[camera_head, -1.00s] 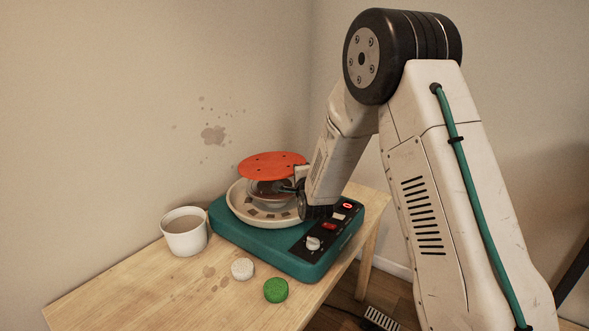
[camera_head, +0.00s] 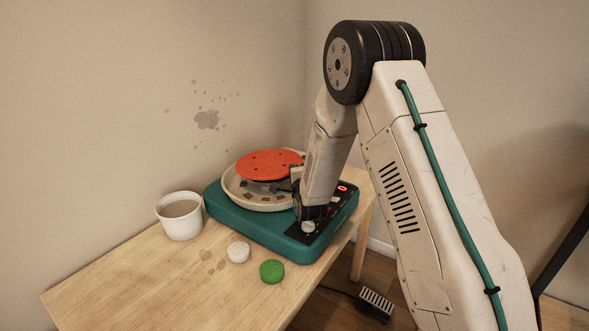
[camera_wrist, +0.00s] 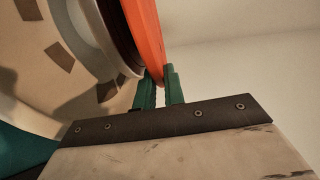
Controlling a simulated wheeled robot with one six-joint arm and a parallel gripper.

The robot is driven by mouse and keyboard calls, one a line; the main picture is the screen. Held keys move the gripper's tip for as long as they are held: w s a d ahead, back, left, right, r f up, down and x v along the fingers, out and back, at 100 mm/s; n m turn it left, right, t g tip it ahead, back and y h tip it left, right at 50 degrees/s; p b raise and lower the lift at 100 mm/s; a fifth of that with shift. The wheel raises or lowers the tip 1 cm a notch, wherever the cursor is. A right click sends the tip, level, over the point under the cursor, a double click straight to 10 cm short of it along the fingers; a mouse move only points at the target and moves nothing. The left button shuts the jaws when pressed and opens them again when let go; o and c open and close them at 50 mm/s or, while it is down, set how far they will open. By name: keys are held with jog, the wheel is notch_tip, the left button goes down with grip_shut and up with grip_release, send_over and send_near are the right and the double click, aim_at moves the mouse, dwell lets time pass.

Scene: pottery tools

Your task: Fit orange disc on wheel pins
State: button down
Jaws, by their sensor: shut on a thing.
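The orange disc (camera_head: 268,164) is held flat above the pottery wheel in the head view, inside the outline of the splash pan. In the wrist view the disc (camera_wrist: 146,36) shows edge-on, with its rim between the two green fingers of my gripper (camera_wrist: 159,86). My gripper is shut on the disc's rim at its right side. The wheel head (camera_wrist: 118,32) is a dark round edge close beside the disc's underside in the wrist view. The wheel pins are hidden under the disc. I cannot tell whether disc and wheel touch.
The cream splash pan (camera_head: 238,196) sits on the teal wheel base (camera_head: 232,223), with a control panel at its right. A white mug (camera_head: 180,228), a white round piece (camera_head: 238,252) and a green round piece (camera_head: 271,271) stand on the wooden table (camera_head: 130,282). The table's front left is clear.

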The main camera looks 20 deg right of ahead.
jog(key=shift+f, duration=0.2)
jog(key=c, duration=1.4)
grip_release()
jog(key=shift+s+f, duration=0.1)
jog(key=shift+s, duration=0.1)
jog(key=s+a, duration=0.1)
jog(key=s, duration=0.6)
jog(key=shift+s+r, duration=0.2)
jog(key=shift+r, duration=0.25)
